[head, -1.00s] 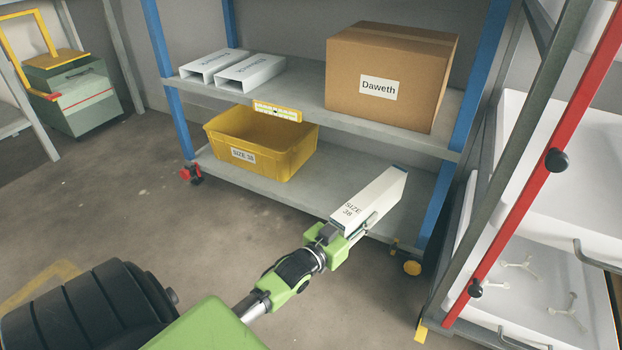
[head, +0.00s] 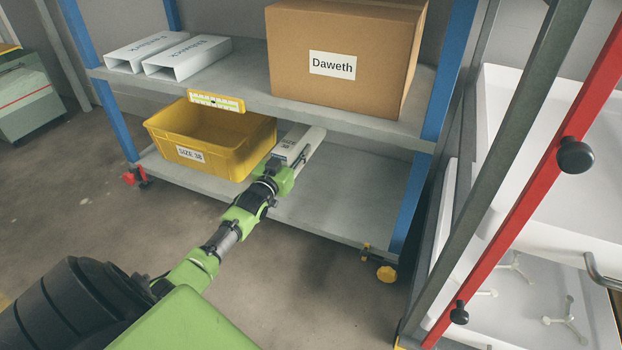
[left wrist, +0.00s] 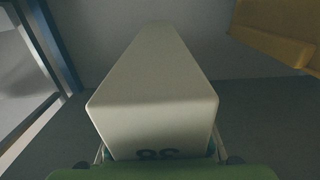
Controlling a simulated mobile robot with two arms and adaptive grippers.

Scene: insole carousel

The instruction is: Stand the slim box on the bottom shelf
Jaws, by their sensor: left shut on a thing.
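The slim box (head: 297,146) is white with lettering on its near end. In the head view it is at the bottom shelf (head: 345,205), just right of the yellow bin. My left gripper (head: 281,172) is shut on its near end. The box also fills the middle of the left wrist view (left wrist: 152,85), with "38" upside down at its near end. Its far part is under the upper shelf. I cannot tell whether its underside touches the bottom shelf. My right gripper is not in view.
A yellow bin (head: 160,137) marked SIZE 38 stands on the bottom shelf, close left of the box. A carton (head: 290,45) marked Daweth and two white sleeves are on the upper shelf (head: 300,108). The bottom shelf is clear to the right. Blue posts (head: 410,205) bound the rack.

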